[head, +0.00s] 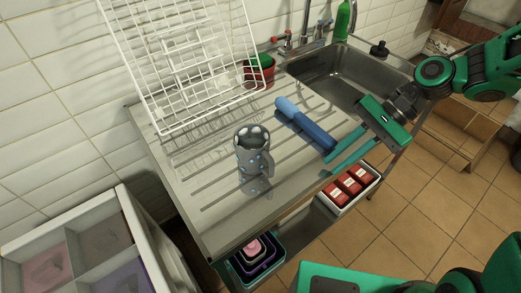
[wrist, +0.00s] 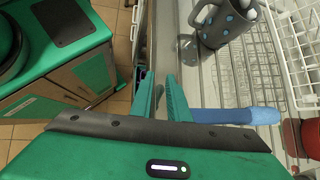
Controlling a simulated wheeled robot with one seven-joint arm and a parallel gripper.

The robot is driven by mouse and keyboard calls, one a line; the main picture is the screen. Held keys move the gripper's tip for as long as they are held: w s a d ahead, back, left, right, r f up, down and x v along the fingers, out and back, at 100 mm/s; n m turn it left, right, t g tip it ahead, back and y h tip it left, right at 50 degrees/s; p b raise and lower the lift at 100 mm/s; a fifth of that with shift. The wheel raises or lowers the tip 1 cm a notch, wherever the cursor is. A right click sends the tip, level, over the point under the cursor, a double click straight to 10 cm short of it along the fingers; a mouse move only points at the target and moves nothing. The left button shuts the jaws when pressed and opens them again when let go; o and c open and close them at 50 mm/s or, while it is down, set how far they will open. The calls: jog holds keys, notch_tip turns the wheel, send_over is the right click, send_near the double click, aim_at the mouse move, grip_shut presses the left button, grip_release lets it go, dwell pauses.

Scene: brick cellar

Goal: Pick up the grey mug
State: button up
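The grey mug (head: 250,158) with blue spots stands upright on the ribbed steel draining board (head: 205,215), its handle towards the right. It also shows at the top of the wrist view (wrist: 228,24), partly cut off by the frame edge. A clear glass (wrist: 187,48) stands close beside it and overlaps its lower part in the head view. My gripper (head: 335,168) is over the board's right front edge, to the right of the mug and apart from it. In the wrist view its two fingers (wrist: 165,85) have a gap with nothing between them.
A two-tone blue item (head: 305,125) lies between mug and gripper. A white wire rack (head: 185,60) leans behind, near a red container (head: 262,72). The sink (head: 345,75) is at the back right. A white box with red items (head: 348,190) sits below the board.

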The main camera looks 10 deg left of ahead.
aim_at(257, 188)
jog(key=s+a+r+g+y, duration=0.1)
jog(key=a, duration=0.2)
jog(key=s+a+r+m+g+y, duration=0.1)
jog(key=a, duration=0.2)
jog(key=a+r+g+y, duration=0.1)
jog(key=a, duration=0.2)
jog(key=shift+s+a+r+m+g, duration=0.15)
jog(key=shift+s+m+g, duration=0.15)
jog(key=shift+s, duration=0.1)
jog(key=x, duration=0.4)
jog(key=shift+s+a+r, duration=0.15)
jog(key=shift+a+r, duration=0.1)
jog(key=shift+y, duration=0.3)
jog(key=shift+f+x, duration=0.2)
jog(key=shift+x, duration=3.1)
jog(key=shift+d, duration=0.1)
grip_shut()
